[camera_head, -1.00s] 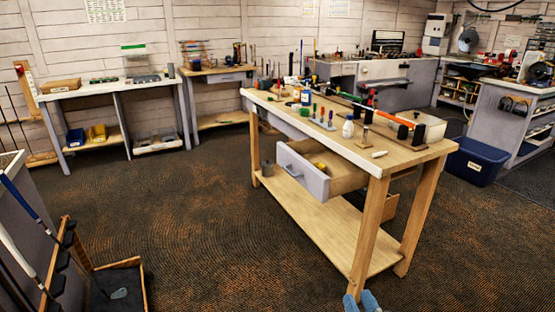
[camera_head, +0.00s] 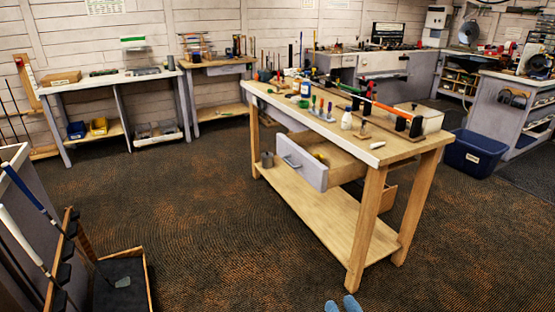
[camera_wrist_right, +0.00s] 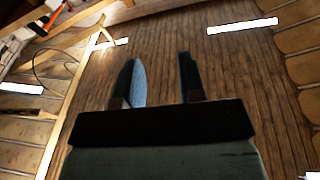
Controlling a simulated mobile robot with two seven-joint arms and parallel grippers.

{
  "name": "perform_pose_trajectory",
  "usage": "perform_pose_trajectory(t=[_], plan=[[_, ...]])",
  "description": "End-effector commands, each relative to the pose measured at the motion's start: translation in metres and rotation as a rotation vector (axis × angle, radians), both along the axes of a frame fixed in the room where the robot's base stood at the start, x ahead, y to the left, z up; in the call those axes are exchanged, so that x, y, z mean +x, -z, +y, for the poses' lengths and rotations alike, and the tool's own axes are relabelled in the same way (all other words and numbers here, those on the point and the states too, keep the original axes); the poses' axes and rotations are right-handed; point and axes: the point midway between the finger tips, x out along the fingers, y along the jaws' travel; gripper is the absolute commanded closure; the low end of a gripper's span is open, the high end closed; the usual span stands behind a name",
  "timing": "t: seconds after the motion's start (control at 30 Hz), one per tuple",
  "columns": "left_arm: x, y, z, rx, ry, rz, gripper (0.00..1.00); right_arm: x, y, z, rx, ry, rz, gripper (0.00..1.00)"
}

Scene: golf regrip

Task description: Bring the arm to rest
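My right gripper (camera_head: 341,304) shows at the bottom edge of the head view as two blue fingertips with a gap between them. It is in front of the wooden workbench (camera_head: 395,152), low in the picture and apart from the bench. In the right wrist view the right gripper (camera_wrist_right: 160,80) is open, with nothing between its fingers. The rest of the right arm is out of the head view. My left gripper is in neither view.
The workbench drawer (camera_head: 303,172) stands pulled out. Tools and a club shaft lie on the bench top. A blue bin (camera_head: 474,156) stands on the floor at right. A club rack (camera_head: 62,262) is at the lower left. The carpet between is clear.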

Motion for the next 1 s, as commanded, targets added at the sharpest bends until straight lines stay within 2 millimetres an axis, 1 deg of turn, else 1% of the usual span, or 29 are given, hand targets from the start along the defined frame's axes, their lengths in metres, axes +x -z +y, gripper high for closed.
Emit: perform_pose_trajectory(t=[0.17, 0.27, 0.37, 0.4, 0.47, 0.5, 0.57, 0.6, 0.67, 0.7, 0.73, 0.87, 0.97, 1.0], plan=[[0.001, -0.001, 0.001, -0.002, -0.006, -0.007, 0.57, -0.006, 0.004, 0.002, -0.003, -0.005, 0.020, 0.64], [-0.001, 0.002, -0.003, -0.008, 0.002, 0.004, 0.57, -0.020, 0.024, -0.002, -0.036, -0.002, 0.097, 0.64], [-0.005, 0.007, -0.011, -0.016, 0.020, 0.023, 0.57, -0.047, 0.058, -0.011, -0.095, 0.004, 0.239, 0.64], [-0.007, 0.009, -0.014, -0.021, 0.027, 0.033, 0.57, -0.060, 0.073, -0.016, -0.122, 0.006, 0.304, 0.64], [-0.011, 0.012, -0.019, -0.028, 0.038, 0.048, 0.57, -0.081, 0.094, -0.024, -0.163, 0.010, 0.402, 0.64], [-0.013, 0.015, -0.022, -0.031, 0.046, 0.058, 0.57, -0.095, 0.106, -0.029, -0.188, 0.012, 0.465, 0.64], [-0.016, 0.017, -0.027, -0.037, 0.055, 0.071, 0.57, -0.116, 0.123, -0.037, -0.226, 0.016, 0.552, 0.64], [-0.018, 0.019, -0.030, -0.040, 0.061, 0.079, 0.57, -0.130, 0.133, -0.042, -0.248, 0.017, 0.608, 0.64], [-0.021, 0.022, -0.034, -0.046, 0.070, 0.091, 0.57, -0.152, 0.147, -0.050, -0.281, 0.020, 0.689, 0.64], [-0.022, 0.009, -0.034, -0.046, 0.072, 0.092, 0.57, -0.155, 0.136, -0.052, -0.291, 0.021, 0.705, 0.64], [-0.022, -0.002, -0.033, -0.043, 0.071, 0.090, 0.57, -0.153, 0.124, -0.052, -0.291, 0.022, 0.696, 0.64], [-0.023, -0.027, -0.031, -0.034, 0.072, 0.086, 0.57, -0.154, 0.099, -0.053, -0.299, 0.023, 0.689, 0.64], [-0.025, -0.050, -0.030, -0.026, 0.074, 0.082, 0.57, -0.155, 0.076, -0.055, -0.307, 0.024, 0.684, 0.64], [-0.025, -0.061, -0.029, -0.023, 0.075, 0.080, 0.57, -0.155, 0.065, -0.055, -0.310, 0.025, 0.682, 0.64]])
